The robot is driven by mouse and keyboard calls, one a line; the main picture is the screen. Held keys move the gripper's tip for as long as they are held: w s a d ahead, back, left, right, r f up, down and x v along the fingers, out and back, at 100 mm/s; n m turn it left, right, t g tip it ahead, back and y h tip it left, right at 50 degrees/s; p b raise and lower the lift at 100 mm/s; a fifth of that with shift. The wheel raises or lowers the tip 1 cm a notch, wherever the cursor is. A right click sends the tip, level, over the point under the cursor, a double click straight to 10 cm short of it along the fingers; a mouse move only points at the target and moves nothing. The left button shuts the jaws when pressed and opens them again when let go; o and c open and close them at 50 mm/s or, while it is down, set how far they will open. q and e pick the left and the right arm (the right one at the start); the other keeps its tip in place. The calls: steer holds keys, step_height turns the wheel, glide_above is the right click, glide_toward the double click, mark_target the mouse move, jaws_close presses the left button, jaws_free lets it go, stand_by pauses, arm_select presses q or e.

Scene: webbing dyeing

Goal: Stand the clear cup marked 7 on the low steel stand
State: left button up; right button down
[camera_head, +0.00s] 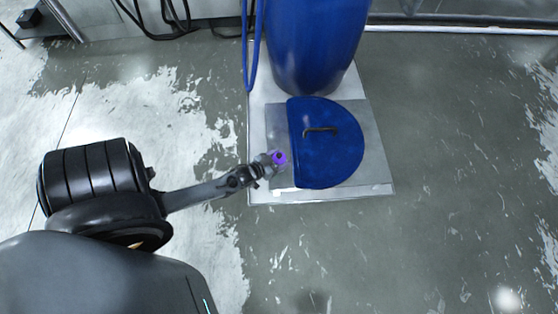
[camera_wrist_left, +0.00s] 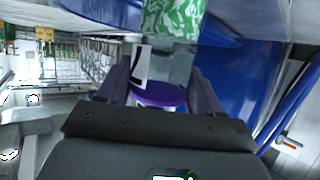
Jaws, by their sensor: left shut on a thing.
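My left gripper (camera_head: 268,162) is shut on the clear cup, which has a purple ring (camera_head: 279,157) facing up in the head view. In the left wrist view the clear cup (camera_wrist_left: 177,72) sits between the two fingers of my left gripper (camera_wrist_left: 164,88), with a black 7 on a white label and purple at its near end. The low steel stand (camera_head: 376,142) is a flat grey plate. The cup is over or beside the stand's left edge; I cannot tell whether it touches. My right gripper is not in view.
A blue half-round lid (camera_head: 345,158) with a dark handle lies on the stand, close right of the cup. A tall blue barrel (camera_head: 315,45) stands behind. A blue hose (camera_head: 250,55) hangs at its left. A green-and-white patterned thing (camera_wrist_left: 172,18) shows past the cup. Floor at right is clear.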

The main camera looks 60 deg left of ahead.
arm_select(q)
steer(key=shift+f+b, duration=1.1)
steer(key=shift+f, duration=0.45)
steer(key=shift+f, duration=0.15)
steer(key=o, duration=1.2)
